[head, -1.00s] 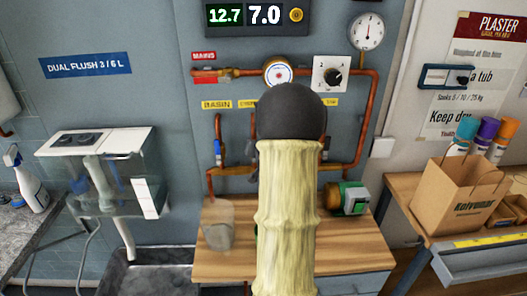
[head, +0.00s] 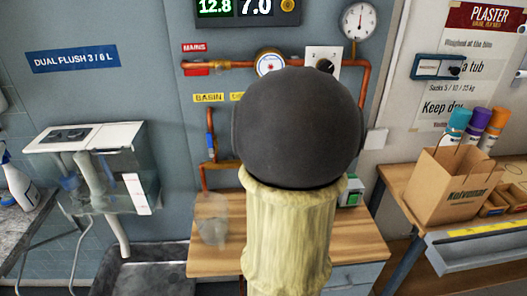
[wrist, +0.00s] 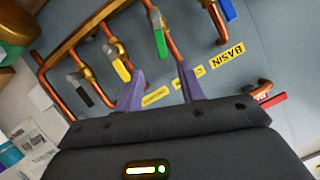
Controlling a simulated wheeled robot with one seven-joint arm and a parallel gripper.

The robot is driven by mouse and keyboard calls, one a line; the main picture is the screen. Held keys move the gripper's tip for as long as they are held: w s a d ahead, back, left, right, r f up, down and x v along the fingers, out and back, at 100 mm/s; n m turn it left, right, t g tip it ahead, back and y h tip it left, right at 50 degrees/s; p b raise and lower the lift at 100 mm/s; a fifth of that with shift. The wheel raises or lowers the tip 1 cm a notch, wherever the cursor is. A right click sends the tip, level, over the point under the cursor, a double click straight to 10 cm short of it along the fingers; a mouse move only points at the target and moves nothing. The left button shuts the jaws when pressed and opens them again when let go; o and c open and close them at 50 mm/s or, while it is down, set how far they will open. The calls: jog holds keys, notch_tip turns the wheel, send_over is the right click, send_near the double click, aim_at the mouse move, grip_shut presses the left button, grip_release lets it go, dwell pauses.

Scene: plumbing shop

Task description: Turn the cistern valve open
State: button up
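In the wrist view a row of lever valves sits on copper pipes. The green lever (wrist: 160,42) is second from the blue lever (wrist: 228,10); a yellow lever (wrist: 122,68) follows. In the head view the second yellow label (head: 236,97) begins "CIS" and is partly hidden; it stands beside the BASIN label (head: 208,98). My gripper (wrist: 160,66) is open and empty, its purple fingers pointing at the pipes. The green lever's end shows between the fingertips; contact cannot be told. In the head view my arm hides the gripper and most valves.
A clear cistern tank (head: 105,165) stands at left. A red mains lever (head: 196,70), a round gauge (head: 270,62) and a dial (head: 360,20) are on the wall. A wooden bench (head: 215,262) lies below, with a cup (head: 213,222) on it. A paper bag (head: 455,190) is at right.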

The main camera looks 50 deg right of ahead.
jog(key=shift+v, duration=1.05)
jog(key=shift+c, duration=0.2)
jog(key=shift+d+f+m, duration=0.15)
jog(key=shift+f+m, duration=0.05)
jog(key=shift+m, duration=0.1)
jog(key=c, duration=0.7)
jog(key=d+f+m, duration=0.1)
jog(key=m, duration=0.1)
jog(key=d+f+m+t, duration=0.1)
jog(key=m, duration=0.1)
jog(key=d+f+m+t, duration=0.1)
jog(key=f+m, duration=0.1)
jog(key=shift+w+d, duration=0.25)
jog(key=shift+d, duration=0.15)
grip_shut()
jog(key=shift+s+d+f+m+t+h+p, duration=0.2)
jog(key=shift+s+d+f+m+t, duration=0.4)
jog(key=shift+m, duration=1.05)
jog(key=shift+s+d+f+m+t+h+p, duration=0.1)
jog(key=shift+s+d+f+m+t+h, duration=0.4)
jog(key=shift+m, duration=1.2)
jog(key=shift+s+d+f+m+t+y+p, duration=0.25)
jog(key=shift+s+f+m+t, duration=0.35)
jog(key=shift+f+m, duration=0.75)
jog(key=shift+r+m, duration=0.3)
jog(key=shift+r, duration=0.05)
